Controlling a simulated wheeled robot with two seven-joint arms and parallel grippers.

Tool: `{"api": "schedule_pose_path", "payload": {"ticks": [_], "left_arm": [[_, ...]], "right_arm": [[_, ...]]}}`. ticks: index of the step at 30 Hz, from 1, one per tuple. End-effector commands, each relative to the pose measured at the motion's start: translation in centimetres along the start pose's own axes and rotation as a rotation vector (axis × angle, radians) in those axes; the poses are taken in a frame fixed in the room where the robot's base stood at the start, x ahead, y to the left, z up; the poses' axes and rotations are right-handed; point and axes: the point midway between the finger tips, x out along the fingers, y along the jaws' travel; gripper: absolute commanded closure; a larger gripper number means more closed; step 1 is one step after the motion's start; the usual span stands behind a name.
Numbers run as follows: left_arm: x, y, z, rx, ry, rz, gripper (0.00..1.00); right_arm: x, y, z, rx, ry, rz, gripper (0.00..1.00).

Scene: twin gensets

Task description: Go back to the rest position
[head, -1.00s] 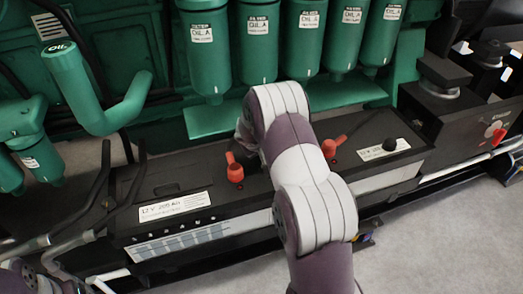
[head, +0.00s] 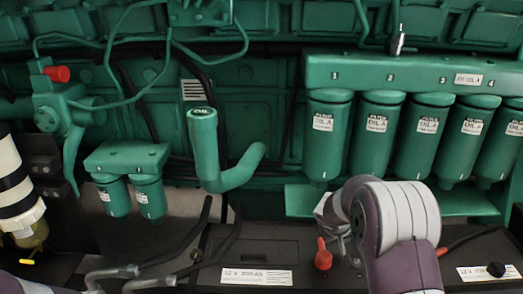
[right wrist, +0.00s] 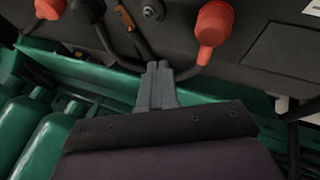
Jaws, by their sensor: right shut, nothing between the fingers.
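My right arm (head: 395,220) reaches up from the lower right of the head view, over the black battery box. My right gripper (right wrist: 157,82) shows in the right wrist view with its two grey fingers shut together and nothing between them. Its fingertips are near a black cable and apart from the red terminal cap (right wrist: 213,25). In the head view the arm's own wrist hides most of this gripper.
The battery box (head: 215,250) carries a red cap (head: 323,255) just left of my right arm. Green oil filters (head: 376,135) hang behind the arm. A green oil filler pipe (head: 205,150) and two smaller filters (head: 148,195) stand left. Pale floor shows at the left.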

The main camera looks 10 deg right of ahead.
Motion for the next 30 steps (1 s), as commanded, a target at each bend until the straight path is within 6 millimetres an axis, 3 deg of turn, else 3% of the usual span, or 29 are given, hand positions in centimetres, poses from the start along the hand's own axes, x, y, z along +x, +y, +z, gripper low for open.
{"api": "schedule_pose_path", "payload": {"ticks": [2, 5, 9, 15, 16, 18, 21, 26, 30], "left_arm": [[0.0, 0.0, 0.0, 0.0, 0.0, 0.0, 0.26], [0.0, 0.0, 0.0, 0.0, 0.0, 0.0, 0.26], [0.0, 0.0, 0.0, 0.0, 0.0, 0.0, 0.26], [0.0, 0.0, 0.0, 0.0, 0.0, 0.0, 0.26], [0.0, 0.0, 0.0, 0.0, 0.0, 0.0, 0.26], [-5.1, 0.0, -0.6, 0.0, -0.002, 0.0, 0.26], [-8.6, 0.0, -1.1, 0.0, 0.002, 0.0, 0.26], [-12.4, 0.0, -1.5, 0.0, 0.0, 0.0, 0.26], [-13.1, 0.0, -1.6, 0.0, 0.0, 0.0, 0.26]], "right_arm": [[0.2, -0.7, 1.1, -0.058, -0.03, -0.027, 1.0], [-0.8, -3.0, 6.0, -0.1, -0.138, -0.123, 1.0], [-5.7, -6.9, 12.8, -0.112, -0.245, -0.284, 1.0], [-13.5, -10.9, 20.9, -0.042, -0.305, -0.444, 1.0], [-15.0, -11.2, 20.6, -0.053, -0.255, -0.457, 1.0], [-19.0, -9.2, 18.4, -0.058, -0.261, -0.454, 1.0], [-21.7, -7.8, 17.1, -0.057, -0.264, -0.453, 1.0], [-24.9, -6.2, 15.7, -0.057, -0.266, -0.452, 1.0], [-25.5, -5.9, 15.4, -0.057, -0.266, -0.452, 1.0]]}}
